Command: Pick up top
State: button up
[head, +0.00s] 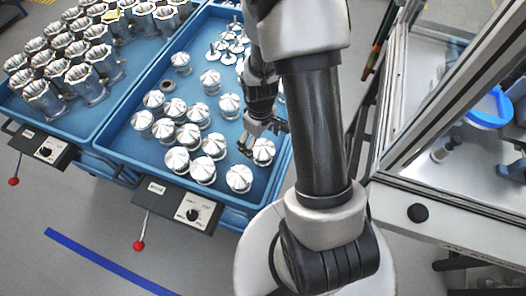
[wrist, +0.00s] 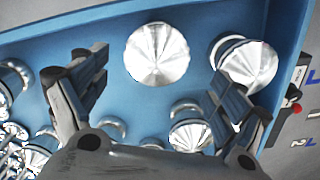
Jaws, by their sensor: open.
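The tops are silvery, faceted metal caps standing in the right blue tray (head: 216,119). One top (head: 263,151) stands near that tray's right wall. In the wrist view the same top (wrist: 156,54) shows just ahead of the space between my fingertips, apart from both. My gripper (head: 264,132) is open and empty, low over the tray beside this top; its two spread fingers also show in the wrist view (wrist: 160,92). A second top (wrist: 250,64) lies beyond the right finger, partly covered by it. Another top (wrist: 190,133) is partly hidden by the gripper.
Several more tops (head: 177,159) crowd the tray's front left, and small stemmed parts (head: 228,45) lie at its back. A left tray (head: 96,115) holds several housings (head: 86,84). A control box (head: 180,206) hangs on the front edge. A glass-sided enclosure (head: 450,185) stands at right.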

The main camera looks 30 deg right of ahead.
aim_at(263, 145)
jog(key=f, duration=0.1)
jog(key=f+b, duration=0.1)
jog(key=f, duration=0.1)
jog(key=f+b, duration=0.1)
jog(key=f, duration=0.1)
jog(key=shift+s+d, duration=0.15)
jog(key=shift+d, duration=0.2)
jog(key=shift+c, duration=0.6)
jog(key=c, duration=1.2)
